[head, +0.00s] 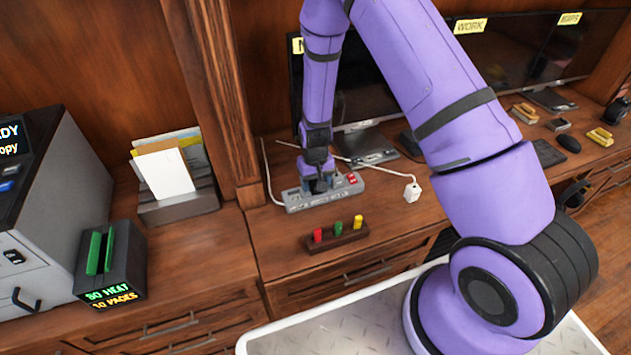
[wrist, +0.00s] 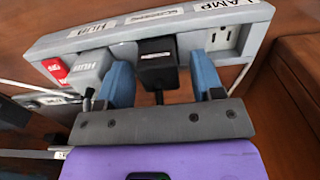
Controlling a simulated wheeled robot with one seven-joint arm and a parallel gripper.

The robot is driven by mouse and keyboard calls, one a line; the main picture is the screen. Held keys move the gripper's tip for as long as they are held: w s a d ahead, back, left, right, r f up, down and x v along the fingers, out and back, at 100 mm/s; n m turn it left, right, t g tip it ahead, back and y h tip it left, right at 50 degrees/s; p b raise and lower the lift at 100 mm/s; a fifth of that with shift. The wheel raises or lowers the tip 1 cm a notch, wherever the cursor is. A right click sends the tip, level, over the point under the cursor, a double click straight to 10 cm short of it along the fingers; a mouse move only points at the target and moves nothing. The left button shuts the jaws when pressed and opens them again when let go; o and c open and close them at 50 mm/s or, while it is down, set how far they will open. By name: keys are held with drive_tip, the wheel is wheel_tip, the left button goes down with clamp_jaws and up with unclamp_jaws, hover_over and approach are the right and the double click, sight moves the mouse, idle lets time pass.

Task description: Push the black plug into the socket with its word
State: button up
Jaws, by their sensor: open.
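The grey power strip (head: 295,204) lies on the desk under my gripper (head: 318,180); it also fills the upper wrist view (wrist: 120,32). The black plug (wrist: 157,60) stands at the strip's middle socket, below a label too small to read surely. Whether it is fully seated I cannot tell. My gripper (wrist: 163,82) is open, with one blue finger on each side of the plug; contact is unclear. A grey plug (wrist: 90,62) marked HUB sits left of it. An empty socket (wrist: 225,38) under the LAMP label is right of it. The red switch (wrist: 55,68) is at the left end.
A loose white plug (head: 411,191) lies on the desk right of the strip. A small wooden rack (head: 333,241) with red, green and yellow pieces stands in front. A monitor (head: 365,110) is behind. A wooden upright (head: 222,95) and paper holder (head: 180,207) are left.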

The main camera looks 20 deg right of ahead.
wheel_tip(320, 180, up, 13)
wheel_tip(320, 180, up, 13)
drive_tip(key=t, duration=0.1)
hover_over(316, 181)
drive_tip(key=s+d, duration=0.1)
drive_tip(key=s, duration=0.2)
drive_tip(key=s+d+r+t, duration=0.15)
drive_tip(key=s+r, duration=0.35)
drive_tip(key=r, duration=0.5)
drive_tip(key=s+d+r+t, duration=0.1)
drive_tip(key=s+d+r, duration=0.1)
drive_tip(key=s+r, duration=0.4)
drive_tip(key=s+d+r+t, duration=0.1)
drive_tip(key=s+r, duration=0.5)
drive_tip(key=s, duration=0.9)
drive_tip(key=shift+s+d+t, duration=0.25)
drive_tip(key=shift+d+t, duration=0.1)
drive_tip(key=shift+d, duration=0.3)
drive_tip(key=shift+r, duration=0.1)
